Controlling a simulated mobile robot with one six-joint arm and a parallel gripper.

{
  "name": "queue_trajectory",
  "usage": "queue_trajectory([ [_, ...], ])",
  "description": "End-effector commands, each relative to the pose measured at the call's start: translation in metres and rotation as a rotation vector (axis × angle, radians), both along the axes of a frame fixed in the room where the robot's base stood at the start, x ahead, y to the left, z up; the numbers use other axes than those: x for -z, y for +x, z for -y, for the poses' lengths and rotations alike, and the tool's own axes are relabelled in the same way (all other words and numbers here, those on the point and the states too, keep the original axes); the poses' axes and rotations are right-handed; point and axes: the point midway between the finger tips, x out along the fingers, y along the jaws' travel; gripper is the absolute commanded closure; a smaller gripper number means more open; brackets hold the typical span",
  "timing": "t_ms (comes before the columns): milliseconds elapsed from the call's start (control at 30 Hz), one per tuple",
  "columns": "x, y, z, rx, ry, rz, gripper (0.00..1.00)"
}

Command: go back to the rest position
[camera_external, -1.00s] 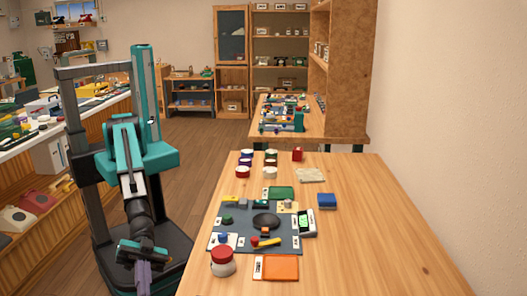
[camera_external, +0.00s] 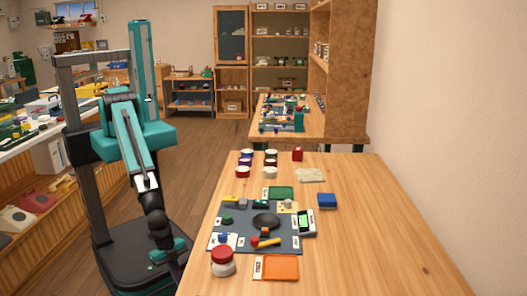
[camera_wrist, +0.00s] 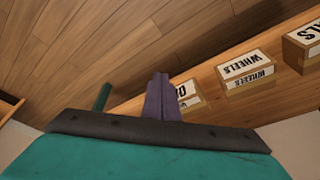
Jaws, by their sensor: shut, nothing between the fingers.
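My gripper (camera_external: 176,268) hangs low beside the left edge of the wooden table (camera_external: 350,250), partly hidden by my wrist in the external view. In the wrist view my gripper's purple fingers (camera_wrist: 158,97) are together, with nothing between them. My arm reaches down from its column toward the front left of the table. It is apart from the things on the tabletop.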

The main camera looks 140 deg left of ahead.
Motion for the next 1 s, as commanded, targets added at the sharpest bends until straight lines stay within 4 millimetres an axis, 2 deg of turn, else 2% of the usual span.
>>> queue_trajectory([
  [33, -0.005, -0.025, -0.011, -0.004, 0.008, -0.060, 1.00],
  [200, -0.002, -0.106, -0.039, -0.007, 0.023, -0.272, 1.00],
  [400, -0.016, -0.202, -0.060, 0.001, 0.008, -0.517, 1.00],
  [500, -0.026, -0.245, -0.065, 0.007, -0.012, -0.626, 1.00],
  [600, -0.035, -0.276, -0.068, 0.015, -0.031, -0.707, 1.00],
  [767, -0.042, -0.299, -0.068, 0.021, -0.049, -0.772, 1.00],
  [1000, -0.041, -0.301, -0.068, 0.023, -0.051, -0.778, 1.00],
])
